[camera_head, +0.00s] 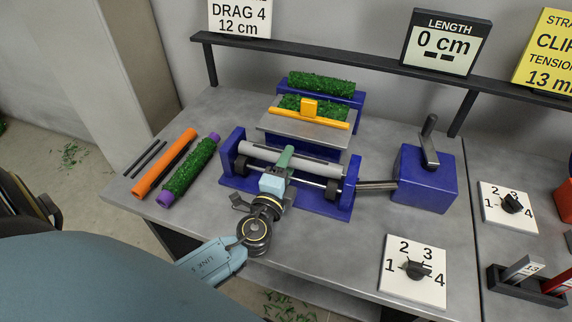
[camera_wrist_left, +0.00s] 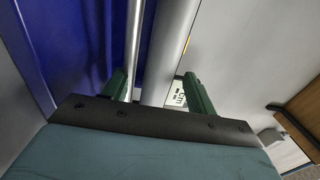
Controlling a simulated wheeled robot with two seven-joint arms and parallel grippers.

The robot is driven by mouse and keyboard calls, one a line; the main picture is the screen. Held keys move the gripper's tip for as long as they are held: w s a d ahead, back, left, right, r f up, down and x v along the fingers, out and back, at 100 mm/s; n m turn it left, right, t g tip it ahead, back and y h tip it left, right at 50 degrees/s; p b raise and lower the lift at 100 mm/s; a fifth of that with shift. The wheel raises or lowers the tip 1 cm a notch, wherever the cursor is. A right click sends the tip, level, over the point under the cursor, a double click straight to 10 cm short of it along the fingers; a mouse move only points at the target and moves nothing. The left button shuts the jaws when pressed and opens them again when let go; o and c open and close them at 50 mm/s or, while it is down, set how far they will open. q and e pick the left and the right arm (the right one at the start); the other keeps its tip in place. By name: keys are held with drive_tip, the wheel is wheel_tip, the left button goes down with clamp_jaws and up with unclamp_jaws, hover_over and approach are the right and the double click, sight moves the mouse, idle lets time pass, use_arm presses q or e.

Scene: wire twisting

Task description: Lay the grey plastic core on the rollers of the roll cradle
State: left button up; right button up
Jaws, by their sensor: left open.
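The grey plastic core (camera_head: 315,165) lies lengthwise in the blue roll cradle (camera_head: 228,183), between its two end walls. Dark rollers (camera_head: 333,189) and a thin shiny rod show just in front of it. My left gripper (camera_head: 285,157) is over the middle of the core. In the left wrist view, the open green fingers stand on either side of the core (camera_wrist_left: 170,50), with the thin rod (camera_wrist_left: 136,50) also between them. Whether the core rests fully on the rollers is partly hidden by my gripper. My right gripper is not in view.
An orange tube (camera_head: 165,162) and a green-covered roll (camera_head: 190,170) lie on the left. Behind the cradle is a metal plate (camera_head: 290,127) with an orange-handled tool. A blue crank box (camera_head: 424,180) and a dial plate (camera_head: 414,270) stand at right.

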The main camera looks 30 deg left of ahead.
use_arm(q)
drive_tip(key=shift+s, duration=0.1)
drive_tip(key=v, duration=0.4)
drive_tip(key=shift+f+b, duration=0.2)
drive_tip(key=shift+b, duration=0.2)
drive_tip(key=b+v, duration=0.1)
drive_tip(key=v, duration=0.7)
drive_tip(key=shift+r+b, duration=0.1)
drive_tip(key=shift+b, duration=0.2)
drive_tip(key=shift+s+d, duration=0.15)
drive_tip(key=shift+s, duration=0.45)
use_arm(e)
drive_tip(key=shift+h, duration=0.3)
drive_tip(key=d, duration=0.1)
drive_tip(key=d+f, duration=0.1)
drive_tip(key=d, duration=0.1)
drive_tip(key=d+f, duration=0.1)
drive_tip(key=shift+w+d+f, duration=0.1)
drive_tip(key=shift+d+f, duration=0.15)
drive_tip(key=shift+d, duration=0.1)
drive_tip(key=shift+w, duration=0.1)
